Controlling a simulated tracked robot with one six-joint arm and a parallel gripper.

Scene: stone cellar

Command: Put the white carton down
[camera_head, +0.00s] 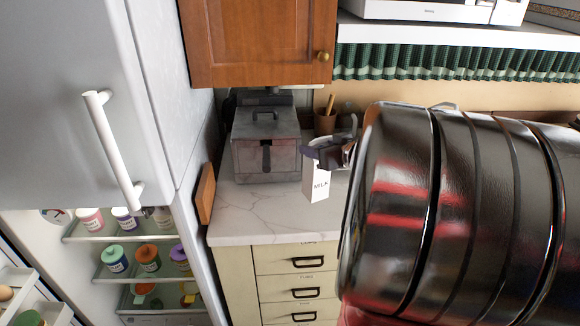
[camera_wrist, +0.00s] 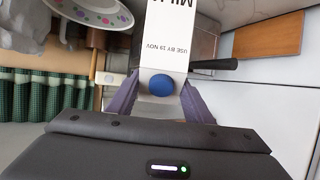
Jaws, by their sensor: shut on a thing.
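The white carton (camera_head: 318,184), marked MILK, is upright over the marble counter in the head view. I cannot tell whether its base touches the counter. My gripper (camera_head: 328,153) is shut on the upper part of the carton; my dark arm hides much of the right side. In the wrist view the carton (camera_wrist: 166,38) stands between the two fingers of my gripper (camera_wrist: 160,88), with its blue cap (camera_wrist: 161,84) nearest the palm and print on its side.
The marble counter (camera_head: 262,212) has clear room left of the carton. A grey fryer (camera_head: 265,150) and a brown utensil pot (camera_head: 325,122) stand behind. A wooden cabinet (camera_head: 255,42) hangs above. A fridge (camera_head: 90,70) with jars on its lower shelves stands left.

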